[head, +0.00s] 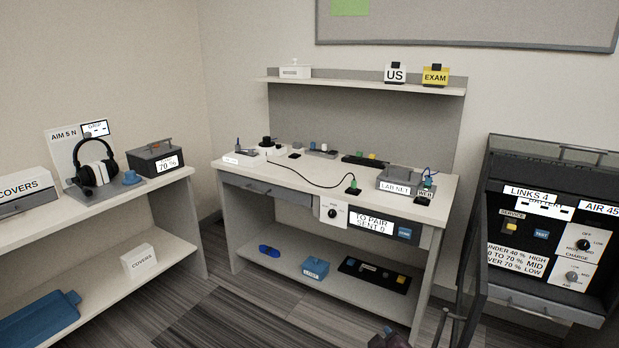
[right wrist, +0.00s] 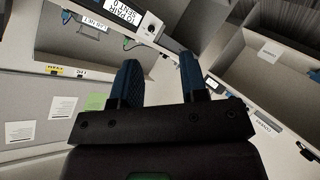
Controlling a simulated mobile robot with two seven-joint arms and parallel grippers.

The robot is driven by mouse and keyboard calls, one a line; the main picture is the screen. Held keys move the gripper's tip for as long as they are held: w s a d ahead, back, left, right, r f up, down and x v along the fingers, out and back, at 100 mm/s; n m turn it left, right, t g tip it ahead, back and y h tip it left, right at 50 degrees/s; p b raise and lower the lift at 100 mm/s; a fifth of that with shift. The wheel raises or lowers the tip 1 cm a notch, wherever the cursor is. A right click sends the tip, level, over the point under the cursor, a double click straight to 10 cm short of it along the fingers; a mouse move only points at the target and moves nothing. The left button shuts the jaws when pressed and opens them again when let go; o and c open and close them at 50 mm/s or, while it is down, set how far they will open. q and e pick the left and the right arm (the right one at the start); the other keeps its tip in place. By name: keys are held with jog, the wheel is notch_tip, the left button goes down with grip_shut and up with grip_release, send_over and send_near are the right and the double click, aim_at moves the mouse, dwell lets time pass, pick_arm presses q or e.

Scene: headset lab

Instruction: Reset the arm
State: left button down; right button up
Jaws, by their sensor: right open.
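My right gripper (right wrist: 160,78) is open in the right wrist view, its two blue-padded fingers apart with nothing between them. In the head view only a small dark part of it (head: 388,340) shows at the bottom edge, low in front of the workbench (head: 290,178). The right wrist view is strongly tilted, with bench, labels and wall at a slant beyond the fingers. My left gripper is in neither view.
A side shelf with headphones (head: 94,168) and a grey box (head: 155,158) stands left. A dark cabinet (head: 545,245) with an open glass door (head: 468,255) stands right, close to my right gripper in the picture. Striped floor (head: 240,310) shows free between the side shelf and bench.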

jog(key=s+d+m+p, duration=0.1)
jog(key=s+d+m, duration=0.1)
jog(key=s, duration=0.9)
jog(key=s+d+f+m+g+p, duration=0.1)
jog(key=s+d, duration=0.4)
jog(key=s, duration=0.7)
jog(key=s+d+f+m+p, duration=0.1)
jog(key=s+d+m, duration=0.2)
jog(key=s, duration=0.8)
jog(key=shift+s+d+m+g+y, duration=0.2)
jog(key=shift+m+g+y, duration=0.2)
jog(key=shift+m, duration=0.2)
